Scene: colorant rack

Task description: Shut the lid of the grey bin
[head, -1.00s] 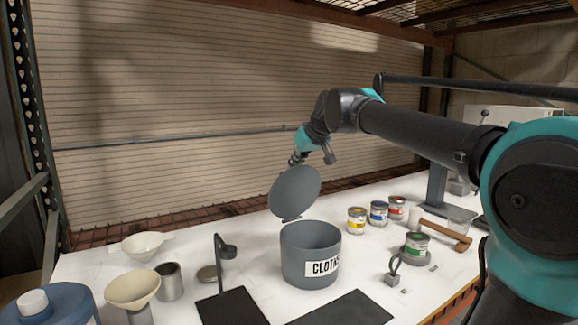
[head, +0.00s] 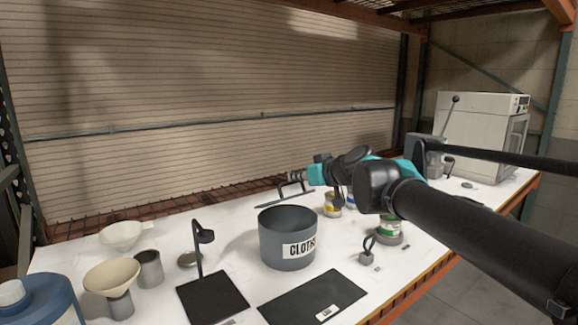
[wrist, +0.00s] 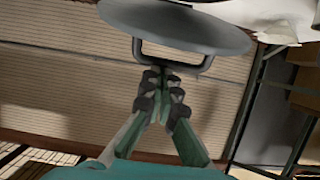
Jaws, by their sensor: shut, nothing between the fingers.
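The grey bin (head: 273,246) labelled CLOTHS stands on the white table, and its dark inside shows from above. Its round grey lid (head: 266,203) appears nearly edge-on above the bin's back rim, tilted and partly lowered. The lid's loop handle (head: 283,190) is on the far upper side. In the wrist view the lid (wrist: 175,22) fills the top, with its handle (wrist: 138,48) towards me. My gripper (head: 288,177) is shut and empty, its fingertips (wrist: 163,78) right at the handle bar. I cannot tell for sure whether they touch it.
Paint cans, including a green-labelled one (head: 390,230), and a padlock (head: 367,250) are right of the bin. Dark mats (head: 312,295) lie in front. A black stand (head: 199,250), a metal cup (head: 149,268) and a funnel (head: 112,275) are to the left.

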